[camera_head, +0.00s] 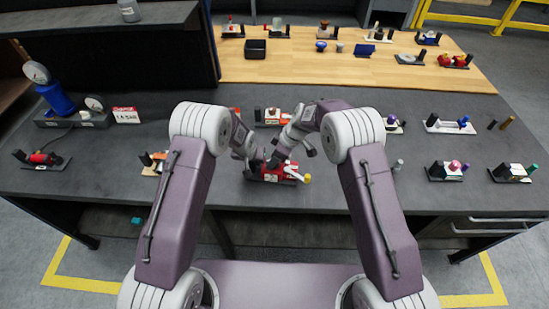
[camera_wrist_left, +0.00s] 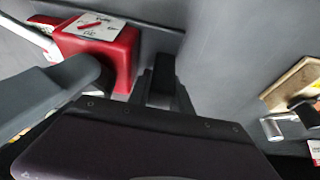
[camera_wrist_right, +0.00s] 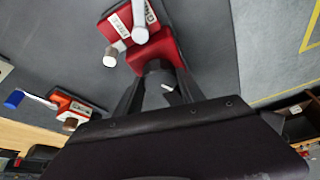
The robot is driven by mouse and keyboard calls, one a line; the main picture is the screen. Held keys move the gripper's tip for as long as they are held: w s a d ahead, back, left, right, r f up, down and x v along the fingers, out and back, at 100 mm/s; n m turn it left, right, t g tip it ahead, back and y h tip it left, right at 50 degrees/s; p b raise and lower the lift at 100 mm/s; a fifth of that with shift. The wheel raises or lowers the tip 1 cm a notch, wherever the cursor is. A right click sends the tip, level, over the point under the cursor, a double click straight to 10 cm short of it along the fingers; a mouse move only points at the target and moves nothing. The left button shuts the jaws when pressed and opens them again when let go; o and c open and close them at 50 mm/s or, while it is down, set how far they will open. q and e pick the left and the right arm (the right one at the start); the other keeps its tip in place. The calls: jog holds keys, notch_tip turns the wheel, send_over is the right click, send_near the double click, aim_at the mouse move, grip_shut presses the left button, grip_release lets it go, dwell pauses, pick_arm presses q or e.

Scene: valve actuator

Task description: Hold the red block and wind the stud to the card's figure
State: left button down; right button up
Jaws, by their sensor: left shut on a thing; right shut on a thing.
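The red block (camera_head: 272,174) sits on the dark bench in front of me, with a white lever and a yellow knob at its right end. It shows in the left wrist view (camera_wrist_left: 112,52) with a white label on top, and in the right wrist view (camera_wrist_right: 153,48). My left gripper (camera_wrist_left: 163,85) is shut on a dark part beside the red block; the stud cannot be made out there. The card (camera_head: 126,115) stands at the left and seems to read 14 bar.
A blue pump-like unit (camera_head: 58,100) with gauges (camera_head: 94,103) stands by the card. Another red fixture (camera_head: 43,158) is at the far left. An orange-and-white fixture (camera_head: 272,116) stands behind the red block. Several small fixtures occupy the right side; bare bench lies between.

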jog(key=shift+m+t, duration=0.3)
jog(key=shift+m, duration=0.7)
jog(key=o, duration=1.4)
jog(key=v, duration=1.2)
jog(key=shift+s+a+r, duration=0.1)
jog(key=shift+a, duration=0.05)
